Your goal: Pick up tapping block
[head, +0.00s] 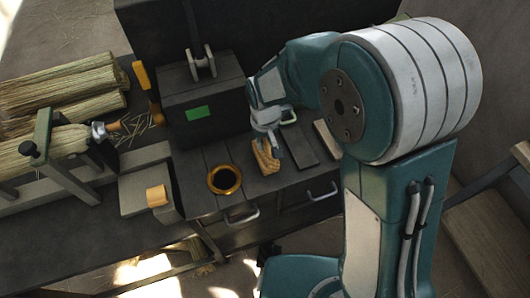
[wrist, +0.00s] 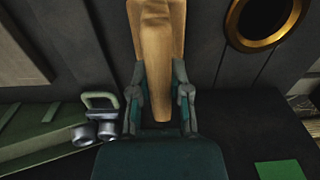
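The tapping block is a light wooden piece (head: 265,157) with a wide end and a narrower handle. It is at the bench top in the head view, right of the brass-rimmed hole. In the wrist view the block (wrist: 157,40) runs down the middle with its handle between my fingers. My gripper (wrist: 160,80) has one finger on each side of the handle, and both appear to touch it. In the head view my gripper (head: 268,130) comes down from behind the block and partly hides it. I cannot tell whether the block is clear of the bench.
The brass-rimmed hole (head: 224,179) is to the left. A dark box with a green patch (head: 198,113) stands behind. Flat bars (head: 328,141) lie to the right. Straw bundles (head: 60,90) and a clamped broom (head: 60,143) are at far left. Drawer handles (head: 243,218) stick out in front.

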